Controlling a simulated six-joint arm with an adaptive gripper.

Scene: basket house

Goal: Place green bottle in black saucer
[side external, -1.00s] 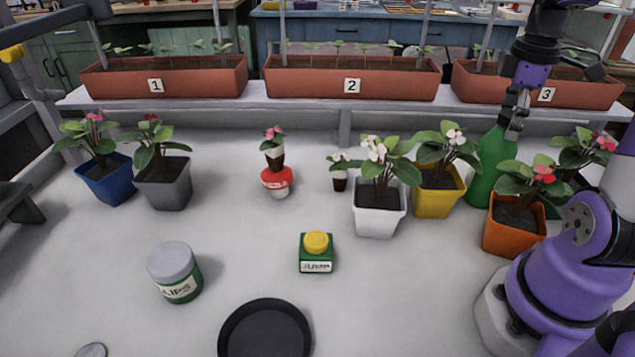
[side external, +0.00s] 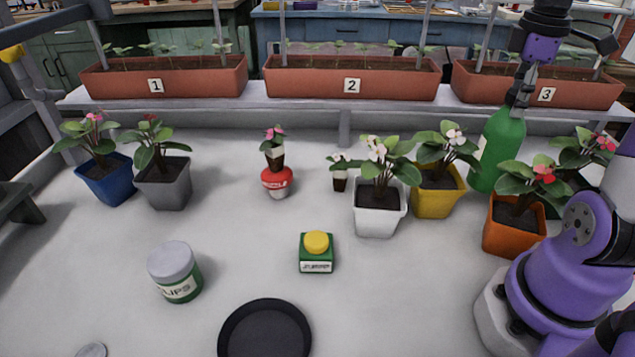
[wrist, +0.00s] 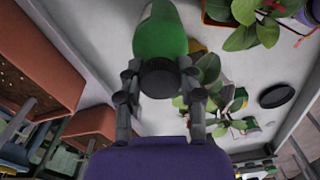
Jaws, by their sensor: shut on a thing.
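The green bottle (side external: 502,145) is upright at the right, behind the orange pot and beside the yellow pot. My gripper (side external: 518,100) is shut on its neck from above. In the wrist view the bottle (wrist: 160,32) lies between the fingers of my gripper (wrist: 159,76). The bottle's base is partly hidden by leaves and appears raised off the table. The black saucer (side external: 265,332) is empty at the front middle of the table, well to the left of the gripper; it also shows in the wrist view (wrist: 277,96).
Planter boxes (side external: 350,78) line the back shelf.

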